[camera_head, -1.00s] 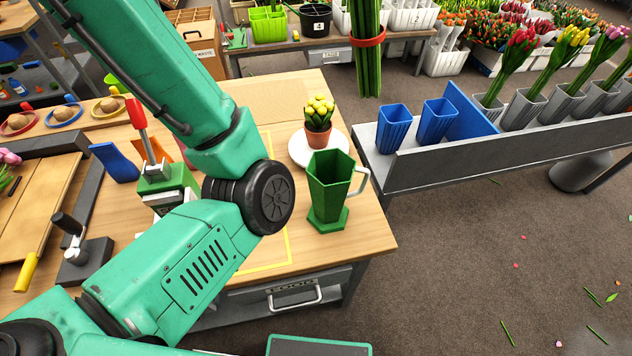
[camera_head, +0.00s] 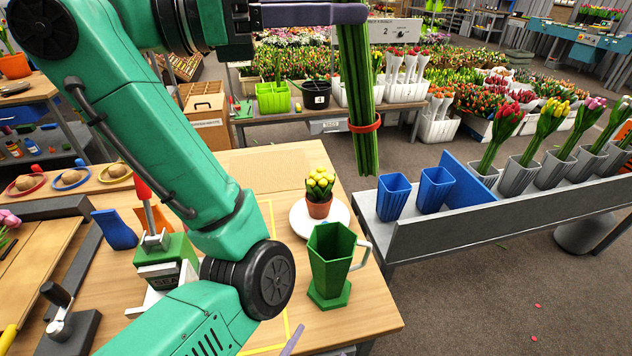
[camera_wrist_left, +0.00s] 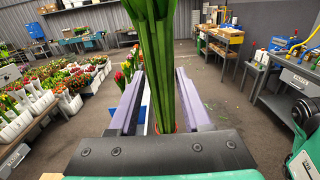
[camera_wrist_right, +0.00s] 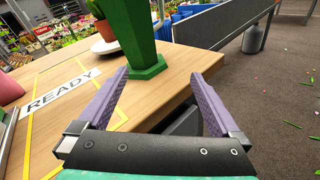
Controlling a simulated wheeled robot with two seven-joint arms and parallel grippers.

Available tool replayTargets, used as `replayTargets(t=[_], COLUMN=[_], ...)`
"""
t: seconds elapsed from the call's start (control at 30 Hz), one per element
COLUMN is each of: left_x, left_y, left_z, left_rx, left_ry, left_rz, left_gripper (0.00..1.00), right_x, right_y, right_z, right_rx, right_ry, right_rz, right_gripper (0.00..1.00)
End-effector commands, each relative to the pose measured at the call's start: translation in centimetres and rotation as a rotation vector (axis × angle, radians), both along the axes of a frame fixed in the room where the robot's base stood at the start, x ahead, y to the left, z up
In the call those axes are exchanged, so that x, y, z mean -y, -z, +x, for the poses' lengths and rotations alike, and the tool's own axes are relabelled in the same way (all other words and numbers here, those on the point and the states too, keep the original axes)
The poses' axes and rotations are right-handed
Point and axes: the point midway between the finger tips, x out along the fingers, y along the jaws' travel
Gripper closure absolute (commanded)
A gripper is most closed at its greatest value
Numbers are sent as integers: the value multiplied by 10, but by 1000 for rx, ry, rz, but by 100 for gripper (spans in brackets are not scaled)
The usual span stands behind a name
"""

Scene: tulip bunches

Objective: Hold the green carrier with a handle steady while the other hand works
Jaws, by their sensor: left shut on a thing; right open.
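The green carrier (camera_head: 330,262) with a white handle on its right side stands upright on the wooden table's right part. Its lower body and foot (camera_wrist_right: 147,72) show in the right wrist view. My right gripper (camera_wrist_right: 157,82) is open and empty, with the carrier's foot beyond its fingertips, apart from them. Only a fingertip of it seems to show at the head view's bottom edge. My left gripper (camera_head: 352,14) is shut on a bunch of long green stems (camera_head: 356,80) with a red band (camera_head: 365,124). The bunch hangs upright beyond the carrier; its flower heads are out of view.
A potted yellow plant (camera_head: 319,190) on a white plate (camera_head: 298,217) stands just behind the carrier. A grey rack (camera_head: 470,221) with blue vases and grey tulip vases is at the right. A green-and-white press (camera_head: 166,262) stands left, partly behind my left arm.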

Motion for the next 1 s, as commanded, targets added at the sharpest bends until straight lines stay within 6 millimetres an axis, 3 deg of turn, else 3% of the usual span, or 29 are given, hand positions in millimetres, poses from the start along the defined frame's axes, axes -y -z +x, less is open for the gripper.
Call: replayTargets(t=[0.1, 0.2, 0.37, 0.73, 1.0], left_x=[0, 0, 0, 0, 0], left_y=[-1, -1, -1, -1, -1], left_z=[0, 0, 0, 0, 0], left_rx=[2, 2, 2, 2, 2], left_ry=[0, 0, 0, 0, 0], left_rz=[-2, -2, -2, -2, -2], left_gripper=[100, 100, 100, 100, 100], right_x=[-7, -5, -1, 16, 20], right_y=[6, 9, 9, 9, 10], right_z=[37, 51, 70, 152, 170], right_rx=[37, 19, 16, 15, 13], right_ry=[-153, -184, -187, -186, -187], right_rz=[-272, -382, -405, -402, -399], right_gripper=[0, 0, 0, 0, 0])
